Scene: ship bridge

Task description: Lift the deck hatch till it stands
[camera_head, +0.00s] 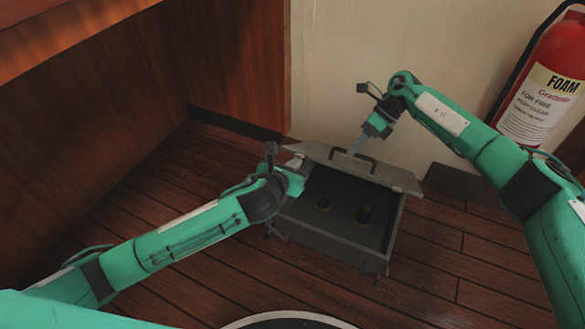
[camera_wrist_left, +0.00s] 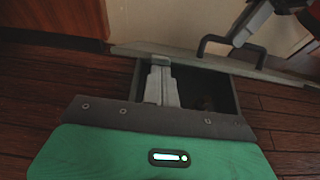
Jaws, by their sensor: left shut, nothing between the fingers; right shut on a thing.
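The deck hatch (camera_head: 398,177) is a grey lid with a dark bar handle (camera_head: 340,153), raised and tilted along the far side of an open grey box (camera_head: 325,243). It also shows in the left wrist view (camera_wrist_left: 135,50), its handle (camera_wrist_left: 213,41) to the right. My right gripper (camera_head: 357,147) reaches down from above and is shut on the handle. My left gripper (camera_head: 297,178) is at the box's left side, near the lid's left end; its fingers (camera_wrist_left: 161,82) are together and empty, over the opening. Whether they touch the lid is unclear.
A red fire extinguisher (camera_head: 552,85) stands at the right by the pale wall (camera_head: 340,60). Wooden panelling (camera_head: 130,90) is at the left. The plank floor (camera_head: 200,270) around the box is clear.

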